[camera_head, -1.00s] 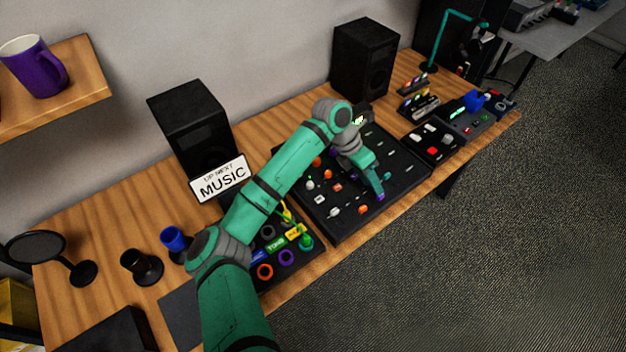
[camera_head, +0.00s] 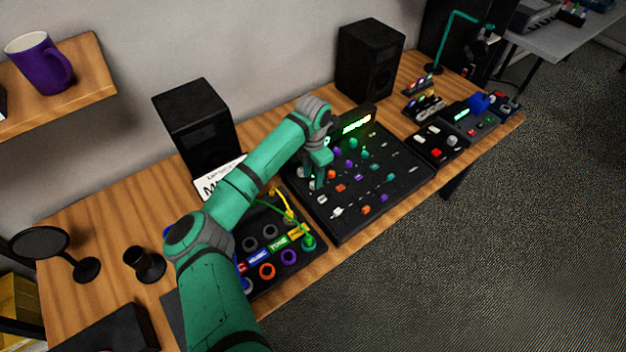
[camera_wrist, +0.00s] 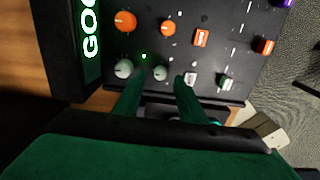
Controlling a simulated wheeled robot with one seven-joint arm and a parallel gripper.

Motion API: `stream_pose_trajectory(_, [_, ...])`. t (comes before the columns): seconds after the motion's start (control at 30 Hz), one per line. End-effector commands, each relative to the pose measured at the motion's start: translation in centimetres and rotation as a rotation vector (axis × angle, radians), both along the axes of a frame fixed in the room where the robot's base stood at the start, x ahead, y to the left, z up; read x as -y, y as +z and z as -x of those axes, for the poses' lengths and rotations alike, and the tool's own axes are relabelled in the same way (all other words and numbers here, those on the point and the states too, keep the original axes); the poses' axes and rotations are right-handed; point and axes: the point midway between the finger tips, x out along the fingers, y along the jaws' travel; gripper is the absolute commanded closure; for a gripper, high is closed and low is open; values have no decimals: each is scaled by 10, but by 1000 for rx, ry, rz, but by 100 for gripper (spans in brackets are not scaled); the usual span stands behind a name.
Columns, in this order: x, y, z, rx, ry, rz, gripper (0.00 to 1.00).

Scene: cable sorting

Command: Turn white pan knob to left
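The black mixer board (camera_head: 352,222) lies on the desk with rows of coloured knobs. In the wrist view, a small round whitish knob (camera_wrist: 160,72) is just beyond and between my two fingertips. A larger whitish knob (camera_wrist: 124,68) is left of it, and another pale knob (camera_wrist: 225,81) is to the right. I cannot tell which of these is the pan knob. My gripper (camera_wrist: 156,84) is open, with a finger on each side of the small whitish knob; contact cannot be made out. In the head view, my gripper (camera_head: 316,181) points down at the board's left side.
A lit green display (camera_head: 356,124) stands at the board's back edge and reads partly "GOO" in the wrist view. Orange knobs (camera_wrist: 125,22) and a white square button (camera_wrist: 190,79) are close by. A cable board (camera_head: 285,277) lies left, and speakers (camera_head: 368,62) stand behind.

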Motion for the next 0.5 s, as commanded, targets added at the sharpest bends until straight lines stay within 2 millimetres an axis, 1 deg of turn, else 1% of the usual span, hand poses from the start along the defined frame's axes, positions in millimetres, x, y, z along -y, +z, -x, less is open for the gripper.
stream_pose_trajectory(0.03, [1,-8,0,-2,1,1,63])
stream_pose_trajectory(0.2, [0,-23,0,1,-1,1,63])
stream_pose_trajectory(0.3, [0,-27,0,1,-1,1,63])
stream_pose_trajectory(0.5, [0,-28,0,1,-1,1,63])
